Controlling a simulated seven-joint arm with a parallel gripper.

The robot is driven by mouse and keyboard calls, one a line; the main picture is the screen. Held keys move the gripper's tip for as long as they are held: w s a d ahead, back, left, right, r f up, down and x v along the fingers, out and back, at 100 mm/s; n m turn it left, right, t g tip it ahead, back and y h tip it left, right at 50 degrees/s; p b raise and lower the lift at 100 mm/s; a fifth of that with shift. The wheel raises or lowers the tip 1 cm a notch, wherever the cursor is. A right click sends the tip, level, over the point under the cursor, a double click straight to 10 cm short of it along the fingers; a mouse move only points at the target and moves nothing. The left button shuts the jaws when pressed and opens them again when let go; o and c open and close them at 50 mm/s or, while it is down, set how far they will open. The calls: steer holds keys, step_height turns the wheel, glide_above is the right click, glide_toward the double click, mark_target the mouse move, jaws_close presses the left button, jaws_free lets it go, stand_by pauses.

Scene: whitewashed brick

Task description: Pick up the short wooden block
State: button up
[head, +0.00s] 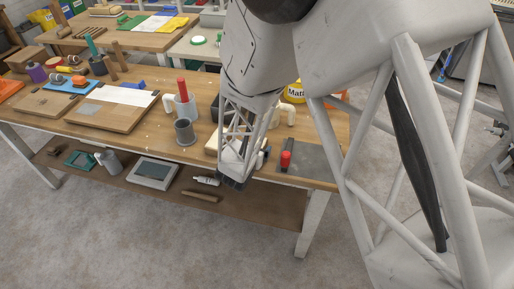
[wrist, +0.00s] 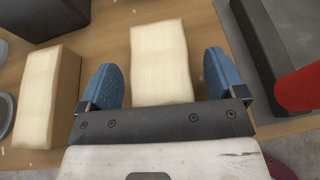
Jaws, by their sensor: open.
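In the wrist view, a pale wooden block (wrist: 160,58) lies between the two blue fingertips of my gripper (wrist: 160,78), with a gap on each side. My gripper is open and holds nothing. A second pale wooden block (wrist: 48,98) stands left of the left finger; more of its side shows, and it looks taller than the one between the fingers. In the head view, my gripper (head: 235,180) is at the front edge of the workbench, and its arm hides most of the blocks.
In the wrist view, a dark grey object with a red part (wrist: 300,88) lies right of the right finger. A lower shelf (head: 235,205) runs beneath.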

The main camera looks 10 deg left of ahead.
stand_by(0.3)
steer(key=c, duration=1.1)
steer(key=shift+o, duration=0.2)
steer(key=shift+r, duration=0.15)
steer(key=shift+r, duration=1.7)
steer(key=s+d+r, duration=0.1)
steer(key=s+d, duration=0.7)
steer(key=s, duration=0.5)
steer(key=shift+s+r, duration=0.15)
steer(key=shift+s, duration=0.2)
